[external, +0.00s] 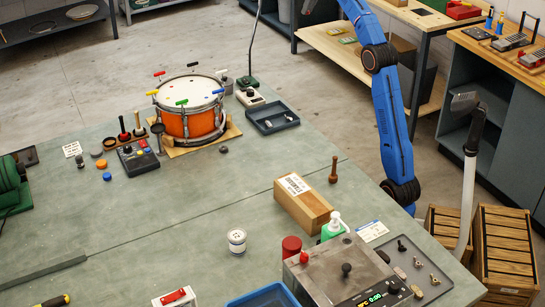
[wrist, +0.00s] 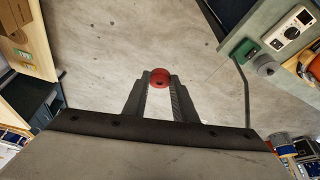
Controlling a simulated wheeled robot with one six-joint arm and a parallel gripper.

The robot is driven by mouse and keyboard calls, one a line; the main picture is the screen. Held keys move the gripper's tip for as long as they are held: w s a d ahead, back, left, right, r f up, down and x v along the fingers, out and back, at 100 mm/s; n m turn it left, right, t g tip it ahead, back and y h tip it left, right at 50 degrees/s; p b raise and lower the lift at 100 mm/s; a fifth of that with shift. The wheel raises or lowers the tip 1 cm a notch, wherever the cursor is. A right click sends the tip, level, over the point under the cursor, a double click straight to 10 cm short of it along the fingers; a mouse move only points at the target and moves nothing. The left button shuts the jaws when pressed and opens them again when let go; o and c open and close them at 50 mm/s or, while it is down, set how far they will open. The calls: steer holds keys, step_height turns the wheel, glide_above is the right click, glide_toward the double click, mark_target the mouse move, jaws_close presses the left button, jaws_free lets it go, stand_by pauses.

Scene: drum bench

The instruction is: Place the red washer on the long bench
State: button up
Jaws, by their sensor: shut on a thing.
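The red washer (wrist: 159,78) is a small thick disc with a dark hole. It is held between the fingertips of my gripper (wrist: 160,88) in the wrist view, with bare concrete floor behind it. The gripper is shut on it. In the external view my blue arm leaves the top edge of the picture, so the gripper and washer are out of sight there. A long grey-green bench (external: 150,225) fills the foreground of the external view. Its edge and a corner of its top (wrist: 285,75) show at the right of the wrist view, apart from the washer.
On the bench stand an orange drum (external: 186,125), a dark tray (external: 268,120), a wooden block (external: 302,206) and a metal box with a display (external: 345,272). Orange and blue discs (external: 101,164) lie by the keypad. Bench top left of the white tin (external: 237,240) is clear.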

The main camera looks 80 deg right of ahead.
steer(key=w+a+n+y, duration=0.1)
steer(key=w+a+n, duration=0.1)
steer(key=w+a, duration=0.6)
steer(key=w+a+n, duration=0.2)
steer(key=w+a, duration=0.2)
steer(key=a, duration=0.7)
steer(key=w+a+n+y, duration=0.1)
steer(key=w+a+n, duration=0.1)
steer(key=w+a, duration=0.65)
steer(key=s+a+n+y, duration=0.25)
steer(key=a+n, duration=0.55)
steer(key=a, duration=4.3)
steer(key=s+a+n+g+y, duration=0.1)
steer(key=s+a+n, duration=0.2)
steer(key=s+a, duration=0.9)
steer(key=s+a+n+g, duration=0.1)
steer(key=s+a+n, duration=0.2)
steer(key=s+a, duration=0.9)
steer(key=s+a+n+g+y, duration=0.1)
steer(key=s+a+n, duration=0.4)
steer(key=a, duration=1.2)
steer(key=f, duration=0.9)
steer(key=s+f+m, duration=0.1)
steer(key=f, duration=0.8)
steer(key=f+m, duration=0.1)
steer(key=f, duration=0.9)
steer(key=shift+s+d, duration=0.2)
steer(key=shift+s, duration=0.15)
